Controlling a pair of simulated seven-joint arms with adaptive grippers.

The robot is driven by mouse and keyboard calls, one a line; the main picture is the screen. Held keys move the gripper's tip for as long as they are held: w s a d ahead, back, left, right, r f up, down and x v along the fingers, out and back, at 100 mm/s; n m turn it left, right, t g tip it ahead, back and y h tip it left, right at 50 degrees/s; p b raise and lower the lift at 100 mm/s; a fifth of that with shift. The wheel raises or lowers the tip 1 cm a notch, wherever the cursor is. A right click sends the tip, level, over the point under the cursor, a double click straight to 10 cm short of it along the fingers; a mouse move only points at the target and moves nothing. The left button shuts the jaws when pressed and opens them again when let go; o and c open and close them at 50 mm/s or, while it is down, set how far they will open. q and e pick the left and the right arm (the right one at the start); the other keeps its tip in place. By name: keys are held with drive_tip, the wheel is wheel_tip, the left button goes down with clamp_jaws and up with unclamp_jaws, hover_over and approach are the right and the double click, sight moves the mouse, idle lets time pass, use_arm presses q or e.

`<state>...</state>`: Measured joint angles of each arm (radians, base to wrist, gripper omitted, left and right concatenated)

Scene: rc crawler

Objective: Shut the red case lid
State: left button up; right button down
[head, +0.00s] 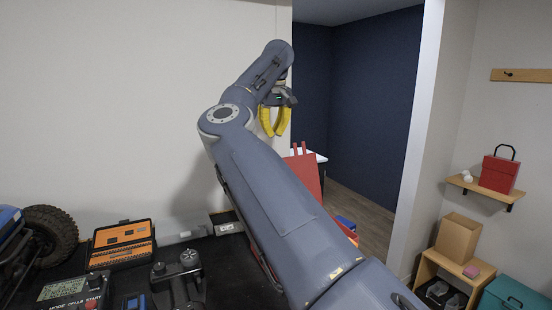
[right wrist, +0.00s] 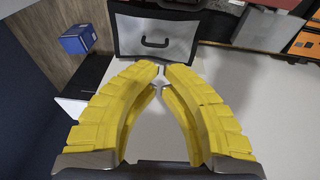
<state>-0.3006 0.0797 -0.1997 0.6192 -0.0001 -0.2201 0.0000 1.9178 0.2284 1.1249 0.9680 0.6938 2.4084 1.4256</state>
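A red panel (head: 308,174), with two upright red prongs at its top, stands behind my right arm in the head view. It looks like the raised case lid; my arm hides its lower part and the case body. My right gripper (head: 276,135) is high, beyond and left of the panel, pointing down and apart from it. In the right wrist view its yellow fingers (right wrist: 161,70) come together at the tips with nothing between them. My left gripper is not in view.
An open orange-lined case (head: 122,242), a control box (head: 72,292) and a large wheel (head: 50,232) are on the dark table. Another red box (head: 498,173) sits on the right wall shelf. A grey panel with a black handle (right wrist: 166,42) shows below the gripper in the right wrist view.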

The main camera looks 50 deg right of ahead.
drive_tip(key=x, duration=0.9)
drive_tip(key=shift+w+a+f, duration=0.1)
drive_tip(key=shift+a+f, duration=0.1)
drive_tip(key=shift+f, duration=0.1)
drive_tip(key=shift+s+a+r, duration=0.1)
drive_tip(key=shift+s+a, duration=0.3)
drive_tip(key=shift+s, duration=0.4)
drive_tip(key=shift+s+a+r, duration=0.15)
drive_tip(key=shift+s+a, duration=0.25)
drive_tip(key=shift+s, duration=0.45)
drive_tip(key=shift+s, duration=0.15)
